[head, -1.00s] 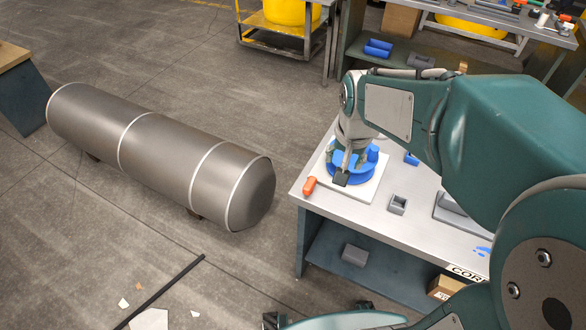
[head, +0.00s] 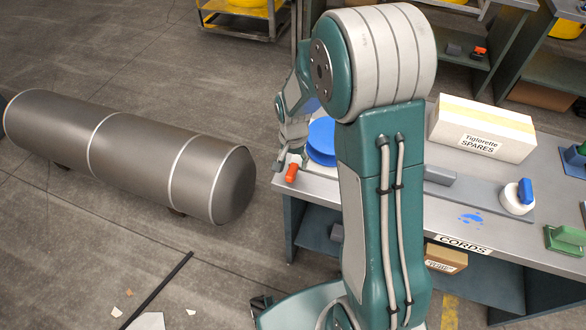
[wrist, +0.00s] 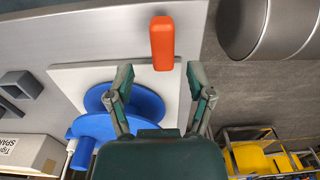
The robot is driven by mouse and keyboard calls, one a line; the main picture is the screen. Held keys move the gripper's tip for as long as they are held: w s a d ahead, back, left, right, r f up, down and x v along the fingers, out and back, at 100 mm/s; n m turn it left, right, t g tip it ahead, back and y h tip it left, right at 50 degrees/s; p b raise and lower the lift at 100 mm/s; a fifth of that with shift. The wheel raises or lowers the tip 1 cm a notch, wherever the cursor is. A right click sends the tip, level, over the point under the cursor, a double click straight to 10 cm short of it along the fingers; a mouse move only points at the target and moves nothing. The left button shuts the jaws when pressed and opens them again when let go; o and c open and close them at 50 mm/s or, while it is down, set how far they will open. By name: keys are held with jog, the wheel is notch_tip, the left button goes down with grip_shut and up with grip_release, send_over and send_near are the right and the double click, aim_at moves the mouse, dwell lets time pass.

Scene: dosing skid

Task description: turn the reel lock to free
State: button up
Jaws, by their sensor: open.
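The blue reel (head: 322,140) lies at the left end of the bench, partly hidden behind my arm; in the wrist view the reel (wrist: 137,103) is partly hidden by my gripper's left finger. It sits on a white plate (wrist: 75,76). A rounded orange-red piece (head: 291,173), perhaps the reel lock, is near the bench's left edge, beside the reel. In the wrist view this orange piece (wrist: 162,43) stands just beyond the fingertips, between their lines. My gripper (wrist: 160,82) is open and empty, and no contact with the orange piece shows.
The bench top (head: 415,228) carries a spares box (head: 483,128), a white round part with a blue handle (head: 516,198) and a green part (head: 565,240). A large grey tank (head: 130,155) lies on the floor left of the bench, with a floor gap between.

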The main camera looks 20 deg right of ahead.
aim_at(292, 169)
jog(key=f, duration=0.1)
jog(key=a+f, duration=0.1)
jog(key=f, duration=0.1)
jog(key=shift+f, duration=0.3)
jog(key=shift+d+f, duration=0.1)
jog(key=shift+f, duration=0.15)
jog(key=shift+d, duration=0.15)
grip_shut()
